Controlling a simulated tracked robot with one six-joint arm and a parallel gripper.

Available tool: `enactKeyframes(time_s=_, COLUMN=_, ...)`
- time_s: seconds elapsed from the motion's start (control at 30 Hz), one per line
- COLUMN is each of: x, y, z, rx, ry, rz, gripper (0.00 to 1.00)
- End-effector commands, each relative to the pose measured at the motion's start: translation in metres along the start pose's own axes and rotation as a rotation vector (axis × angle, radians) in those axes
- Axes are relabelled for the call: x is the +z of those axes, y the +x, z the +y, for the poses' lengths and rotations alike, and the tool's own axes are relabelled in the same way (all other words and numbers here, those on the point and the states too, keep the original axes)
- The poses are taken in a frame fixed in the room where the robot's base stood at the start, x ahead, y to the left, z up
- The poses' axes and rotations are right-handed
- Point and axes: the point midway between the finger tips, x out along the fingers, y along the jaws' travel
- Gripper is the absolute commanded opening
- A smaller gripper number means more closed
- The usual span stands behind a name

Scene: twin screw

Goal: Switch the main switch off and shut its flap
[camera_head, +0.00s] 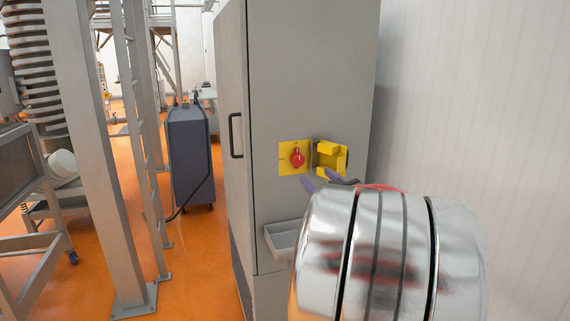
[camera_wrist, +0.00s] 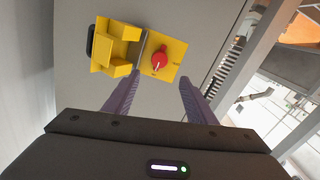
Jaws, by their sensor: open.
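The main switch is a red rotary knob (camera_head: 297,157) on a yellow plate (camera_head: 285,160) on the grey cabinet's face. The yellow flap (camera_head: 330,157) stands open to the right of the plate. In the wrist view the red knob (camera_wrist: 160,60) lies ahead of and between the fingers, and the open flap (camera_wrist: 117,46) is at the upper left. My gripper (camera_wrist: 158,92) is open and empty, its purple fingers apart and short of the switch. In the head view my shiny arm hides most of the gripper; only purple finger parts show just below the flap.
The tall grey cabinet (camera_head: 310,70) has a black door handle (camera_head: 235,135) at its left and a small grey tray (camera_head: 280,240) below the switch. A white wall is at the right. Steel posts and a dark wheeled unit (camera_head: 190,155) stand to the left on the orange floor.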

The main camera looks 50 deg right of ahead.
Motion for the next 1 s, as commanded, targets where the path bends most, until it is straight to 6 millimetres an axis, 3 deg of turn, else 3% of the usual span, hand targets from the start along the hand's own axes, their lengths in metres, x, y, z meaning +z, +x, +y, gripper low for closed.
enactKeyframes(time_s=0.47, x=0.000, y=0.006, z=0.000, rx=-0.001, ry=0.000, rz=0.000, gripper=0.51)
enactKeyframes(time_s=1.0, x=0.000, y=0.076, z=0.000, rx=-0.001, ry=0.000, rz=-0.001, gripper=0.51)
